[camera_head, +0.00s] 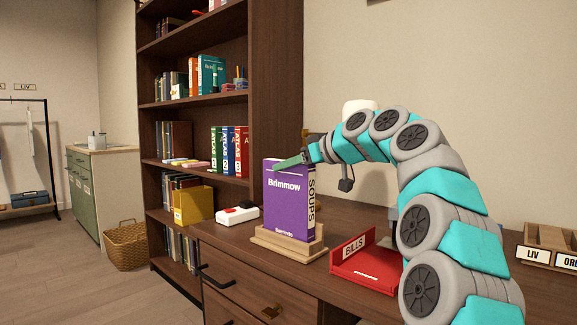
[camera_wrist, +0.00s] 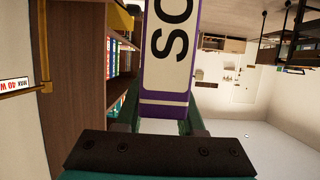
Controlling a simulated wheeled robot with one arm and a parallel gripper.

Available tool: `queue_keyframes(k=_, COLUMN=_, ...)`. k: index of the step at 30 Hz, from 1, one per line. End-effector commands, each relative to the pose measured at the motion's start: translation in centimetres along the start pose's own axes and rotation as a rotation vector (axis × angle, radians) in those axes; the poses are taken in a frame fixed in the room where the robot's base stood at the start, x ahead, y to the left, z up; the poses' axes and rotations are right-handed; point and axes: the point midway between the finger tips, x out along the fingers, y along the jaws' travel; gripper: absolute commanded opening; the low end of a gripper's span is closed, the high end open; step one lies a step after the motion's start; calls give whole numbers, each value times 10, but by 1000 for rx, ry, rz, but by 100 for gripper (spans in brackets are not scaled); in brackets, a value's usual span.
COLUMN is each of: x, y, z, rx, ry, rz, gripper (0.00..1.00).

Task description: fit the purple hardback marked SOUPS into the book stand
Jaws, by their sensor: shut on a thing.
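The purple hardback marked SOUPS (camera_head: 288,205) is upright, its cover reading Brimmow and its white spine band facing right. Its lower end is at the wooden book stand (camera_head: 262,240) on the desk; I cannot tell if it rests fully on the base. My gripper (camera_head: 290,162) is shut on the book near its top edge, a green finger lying across the cover. In the wrist view the spine of the book (camera_wrist: 167,60) runs between the two fingers (camera_wrist: 160,118). The far finger is hidden by the book in the head view.
A red tray marked BILLS (camera_head: 365,270) sits close to the right of the stand. A white and red box (camera_head: 237,214) lies to its left. A bookcase (camera_head: 222,160) stands behind left. A wooden organiser marked LIV (camera_head: 533,255) is at the far right.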

Motion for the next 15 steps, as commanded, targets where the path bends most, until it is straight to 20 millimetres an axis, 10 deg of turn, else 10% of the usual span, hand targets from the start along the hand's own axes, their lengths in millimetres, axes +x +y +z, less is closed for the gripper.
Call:
queue_keyframes(k=6, x=1, y=0, z=4, rx=-1, ry=2, rz=0, gripper=0)
queue_keyframes(k=7, x=1, y=0, z=3, rx=-1, ry=2, rz=0, gripper=41)
queue_keyframes(k=15, x=1, y=0, z=4, rx=0, ry=1, rz=0, gripper=71)
